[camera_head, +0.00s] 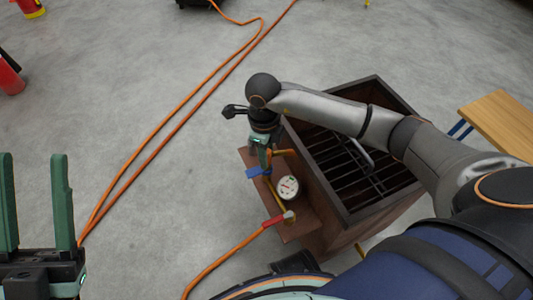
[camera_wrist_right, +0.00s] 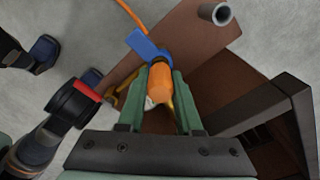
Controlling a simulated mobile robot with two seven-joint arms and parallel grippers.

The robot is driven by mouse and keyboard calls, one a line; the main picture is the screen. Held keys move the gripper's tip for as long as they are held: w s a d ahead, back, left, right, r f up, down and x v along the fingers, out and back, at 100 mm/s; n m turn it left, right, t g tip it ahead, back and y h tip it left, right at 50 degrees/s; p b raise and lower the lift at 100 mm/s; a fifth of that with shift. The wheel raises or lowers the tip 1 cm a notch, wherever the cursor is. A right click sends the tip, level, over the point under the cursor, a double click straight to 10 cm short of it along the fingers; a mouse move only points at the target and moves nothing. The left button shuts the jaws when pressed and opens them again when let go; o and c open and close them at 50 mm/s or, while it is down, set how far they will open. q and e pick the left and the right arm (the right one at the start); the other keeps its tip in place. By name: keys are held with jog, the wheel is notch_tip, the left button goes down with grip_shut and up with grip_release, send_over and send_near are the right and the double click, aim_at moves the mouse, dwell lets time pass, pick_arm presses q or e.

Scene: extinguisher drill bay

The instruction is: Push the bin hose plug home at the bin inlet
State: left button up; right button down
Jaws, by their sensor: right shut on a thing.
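My right gripper (camera_head: 262,151) is low at the brown panel (camera_head: 296,229) on the bin's left side. In the right wrist view its green fingers (camera_wrist_right: 160,95) are shut on an orange cylindrical piece (camera_wrist_right: 160,82), with a blue part (camera_wrist_right: 147,45) just past it. The blue part also shows in the head view (camera_head: 258,172). I cannot tell whether the orange piece is the hose plug, or how deep it sits. An orange hose (camera_head: 225,256) runs to a red end (camera_head: 272,221) at a pale fitting below the gauge (camera_head: 288,188). My left gripper (camera_head: 38,210) is open and empty at lower left.
The brown metal bin (camera_head: 376,212) with a dark grate stands right of the panel, under my right arm. A grey pipe stub (camera_wrist_right: 214,13) shows in the wrist view. A wooden bench (camera_head: 498,120) is at right. Red extinguishers stand at far left; hoses cross open floor.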

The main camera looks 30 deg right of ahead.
jog(key=shift+f+b, duration=0.55)
jog(key=shift+f, duration=0.3)
dwell(0.7)
jog(key=c, duration=0.5)
grip_release()
